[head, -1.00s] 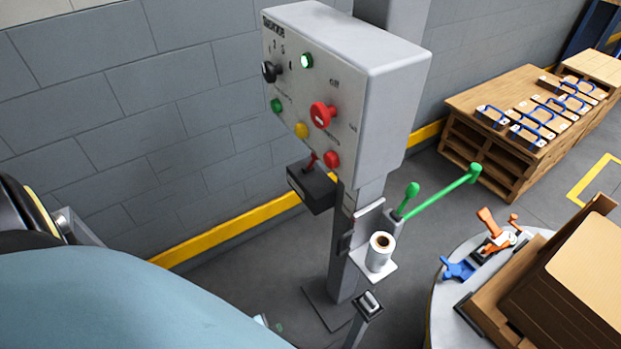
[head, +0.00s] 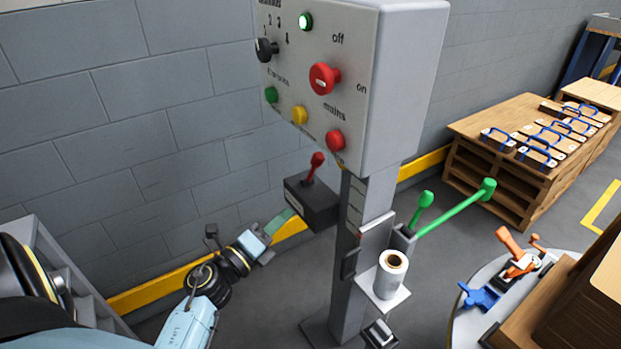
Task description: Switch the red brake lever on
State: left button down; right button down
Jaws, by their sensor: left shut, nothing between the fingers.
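The red brake lever (head: 315,165) is a short red-tipped handle on top of a dark box (head: 318,203), fixed to the left side of the grey post below the control panel. It leans slightly to the right. My left gripper (head: 283,219) is left of and below the box, with its greenish fingers pointing toward it. It is shut and empty, and it looks apart from the lever. Whether the fingertips touch the box cannot be told. My right gripper is not in view.
The grey control panel (head: 410,90) overhangs the lever, with a red knob (head: 322,78) and coloured buttons. Green levers (head: 455,208) and a white roll (head: 391,275) are right of the post. A block wall (head: 150,110) with a yellow rail stands behind.

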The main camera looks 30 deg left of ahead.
pick_arm(q)
send_near(313, 170)
jog(key=w+d+r, duration=0.2)
jog(key=w+d, duration=0.1)
jog(key=d, duration=0.3)
jog(key=shift+w+a+r, duration=0.55)
jog(key=shift+w+a, duration=0.1)
jog(key=shift+a, duration=0.2)
jog(key=shift+w+a+r, duration=0.25)
jog(key=shift+w+a, duration=0.1)
jog(key=shift+w, duration=0.1)
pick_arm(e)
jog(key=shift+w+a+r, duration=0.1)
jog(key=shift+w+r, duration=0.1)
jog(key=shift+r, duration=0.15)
